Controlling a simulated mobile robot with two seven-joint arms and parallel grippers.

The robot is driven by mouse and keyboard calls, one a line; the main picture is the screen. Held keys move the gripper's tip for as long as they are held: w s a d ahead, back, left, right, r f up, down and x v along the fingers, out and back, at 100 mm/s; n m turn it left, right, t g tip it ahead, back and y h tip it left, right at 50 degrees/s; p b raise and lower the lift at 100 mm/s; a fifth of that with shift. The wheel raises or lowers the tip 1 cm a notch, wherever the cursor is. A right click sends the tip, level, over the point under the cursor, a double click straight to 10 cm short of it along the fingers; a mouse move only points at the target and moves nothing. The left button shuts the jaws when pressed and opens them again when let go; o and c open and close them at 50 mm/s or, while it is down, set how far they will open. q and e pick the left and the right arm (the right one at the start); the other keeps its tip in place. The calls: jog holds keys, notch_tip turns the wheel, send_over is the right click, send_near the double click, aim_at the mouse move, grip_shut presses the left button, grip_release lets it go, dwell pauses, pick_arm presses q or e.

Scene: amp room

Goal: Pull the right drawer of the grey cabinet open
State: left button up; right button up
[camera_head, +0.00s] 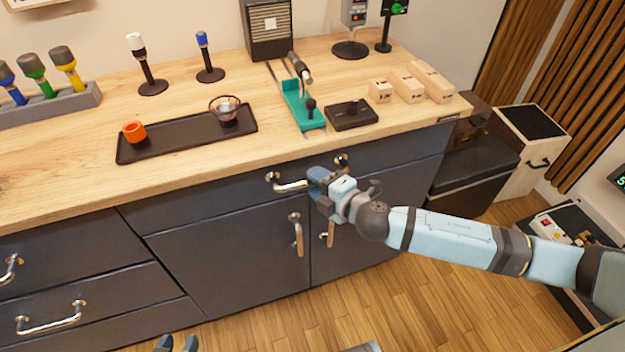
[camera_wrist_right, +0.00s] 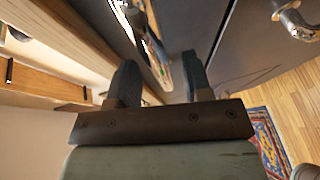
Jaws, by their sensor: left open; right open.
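The grey cabinet (camera_head: 220,240) stands under a wooden worktop. Its right drawer (camera_head: 395,160) looks flush with the front and carries a chrome bar handle (camera_head: 290,187).
Two upright door handles (camera_head: 297,235) sit just below the drawer. The worktop (camera_head: 200,185) overhangs above it and holds a black tray (camera_head: 185,143), a teal tool (camera_head: 300,108) and wooden blocks (camera_head: 408,85). The floor (camera_head: 390,300) before the cabinet is clear.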

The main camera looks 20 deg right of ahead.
jog(key=shift+x, duration=0.95)
jog(key=shift+c, duration=0.3)
grip_shut()
jog(key=shift+s+f, duration=0.1)
jog(key=shift+s, duration=0.05)
